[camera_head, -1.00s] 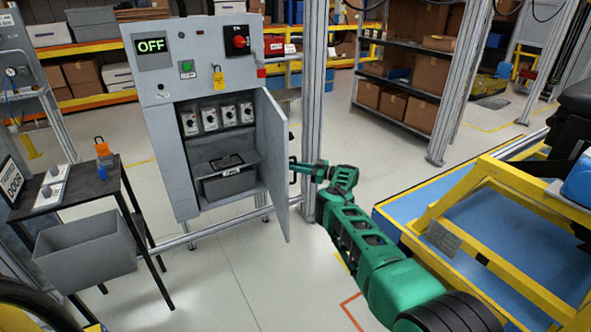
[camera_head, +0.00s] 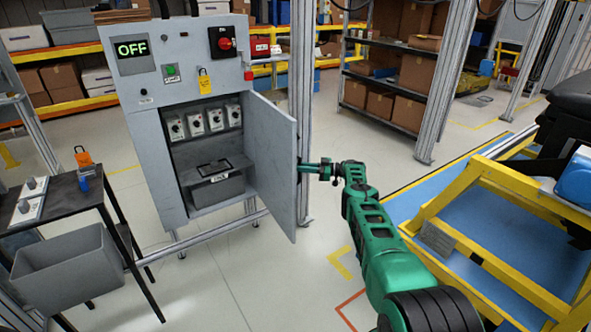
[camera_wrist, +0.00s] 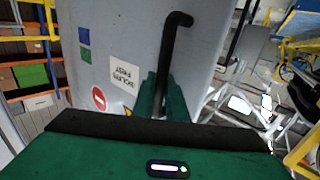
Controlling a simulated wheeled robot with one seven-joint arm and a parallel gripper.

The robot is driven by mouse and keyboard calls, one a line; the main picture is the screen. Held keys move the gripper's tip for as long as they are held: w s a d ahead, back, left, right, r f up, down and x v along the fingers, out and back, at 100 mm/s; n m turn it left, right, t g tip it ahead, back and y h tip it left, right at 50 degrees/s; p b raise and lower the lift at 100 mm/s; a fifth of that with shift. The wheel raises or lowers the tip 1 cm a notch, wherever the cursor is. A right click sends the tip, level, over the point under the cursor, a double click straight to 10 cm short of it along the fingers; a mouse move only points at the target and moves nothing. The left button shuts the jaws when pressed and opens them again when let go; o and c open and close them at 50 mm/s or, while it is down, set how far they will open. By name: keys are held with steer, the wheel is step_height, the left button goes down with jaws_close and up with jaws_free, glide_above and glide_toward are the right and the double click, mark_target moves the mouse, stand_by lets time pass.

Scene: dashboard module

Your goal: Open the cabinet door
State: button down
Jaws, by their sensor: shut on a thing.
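The grey cabinet (camera_head: 137,85) stands left of centre in the head view, with its lower compartment uncovered. The cabinet door (camera_head: 272,155) is hinged on the right side and stands wide open, its inner face showing. In the wrist view, the door's outer face (camera_wrist: 210,50) carries labels and a black bar handle (camera_wrist: 170,50). My gripper (camera_head: 306,170) is at the outer side of the door. Its green fingers (camera_wrist: 162,98) are shut on the lower part of the handle. In the head view the handle is largely hidden by the door edge and gripper.
A black side table (camera_head: 65,205) with a grey bin (camera_head: 65,270) stands at left. A metal post (camera_head: 301,100) rises close behind the door. A yellow frame (camera_head: 470,190) on a blue platform fills the right. Floor in front of the cabinet is clear.

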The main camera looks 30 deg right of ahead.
steer(key=shift+w+a+r, duration=0.15)
steer(key=shift+w+a, duration=0.1)
steer(key=shift+a, duration=0.35)
steer(key=c, duration=1.8)
jaws_free()
steer(key=shift+o, duration=0.2)
steer(key=shift+a+f, duration=0.1)
steer(key=shift+f, duration=0.1)
steer(key=shift+s+f, duration=0.1)
steer(key=shift+s, duration=0.05)
